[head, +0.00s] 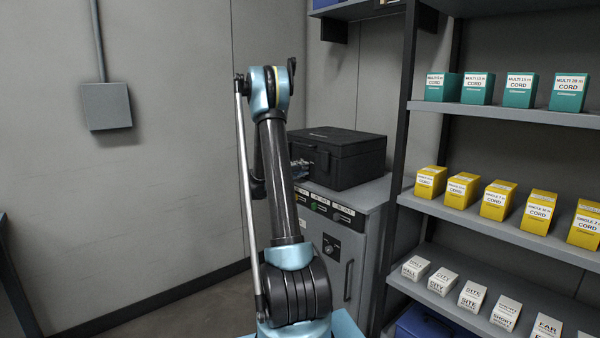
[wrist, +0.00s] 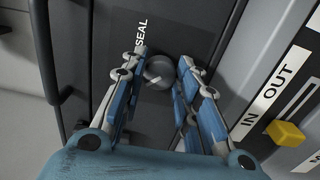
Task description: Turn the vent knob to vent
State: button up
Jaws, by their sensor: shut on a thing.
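The vent knob (wrist: 160,74) is a small dark round knob on a dark panel in the wrist view. The white word SEAL (wrist: 141,32) stands on the panel just above and left of it. My gripper (wrist: 161,60) has one blue-and-grey finger on each side of the knob and is shut on it. A pale mark shows at the knob's left; its exact pointing is hard to read.
The box stands on a grey cabinet (head: 372,193). A yellow slider (wrist: 286,133) beside an IN/OUT label is right of my fingers. A dark bar handle (wrist: 46,50) is at left. Shelves with labelled boxes (head: 500,115) stand right.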

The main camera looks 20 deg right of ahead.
jog(key=shift+f, duration=0.1)
jog(key=o, duration=1.1)
jog(key=shift+w, duration=0.1)
jog(key=shift+c, duration=0.2)
jog(key=v, duration=1.2)
